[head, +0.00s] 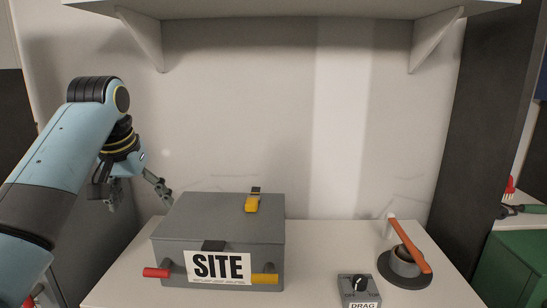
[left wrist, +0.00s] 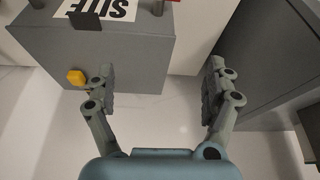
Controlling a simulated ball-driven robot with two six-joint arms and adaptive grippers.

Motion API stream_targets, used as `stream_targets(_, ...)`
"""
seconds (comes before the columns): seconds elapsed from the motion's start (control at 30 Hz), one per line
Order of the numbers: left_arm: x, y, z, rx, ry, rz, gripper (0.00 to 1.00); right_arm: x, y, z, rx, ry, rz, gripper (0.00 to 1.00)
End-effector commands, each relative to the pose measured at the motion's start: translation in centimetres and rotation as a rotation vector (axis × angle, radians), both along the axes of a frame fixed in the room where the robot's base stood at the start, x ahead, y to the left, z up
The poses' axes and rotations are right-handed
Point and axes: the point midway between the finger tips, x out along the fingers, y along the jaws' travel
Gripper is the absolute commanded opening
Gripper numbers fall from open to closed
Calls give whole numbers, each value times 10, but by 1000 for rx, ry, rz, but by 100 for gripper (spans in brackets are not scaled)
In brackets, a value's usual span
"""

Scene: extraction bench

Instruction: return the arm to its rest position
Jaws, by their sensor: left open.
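My left arm comes in from the left in the head view. Its gripper (head: 140,194) is open and empty, in the air just left of and above the grey SITE box (head: 222,217). In the left wrist view the two fingers of the left gripper (left wrist: 159,78) are spread wide with nothing between them. The grey box (left wrist: 125,65) lies ahead of them there, with part of its label at the top edge. My right gripper is not in view.
The box has a yellow latch piece (head: 252,204), a red handle (head: 157,272) and a yellow handle (head: 265,279). A DRAG knob box (head: 359,290) and a dark round holder with an orange-handled tool (head: 411,247) stand right on the white bench (head: 320,240). A shelf (head: 290,8) hangs above.

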Motion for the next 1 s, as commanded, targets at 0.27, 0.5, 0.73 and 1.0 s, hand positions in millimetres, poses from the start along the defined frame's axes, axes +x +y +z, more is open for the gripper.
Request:
stream_targets(0.27,-167,14,-112,55,23,-23,86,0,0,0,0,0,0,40)
stream_targets(0.5,-268,15,-127,78,30,-56,86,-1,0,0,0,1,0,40)
stream_targets(0.73,-329,13,-121,88,35,-82,86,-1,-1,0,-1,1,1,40)
stream_targets(1.0,-366,11,-132,90,45,-101,86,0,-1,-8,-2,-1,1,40)
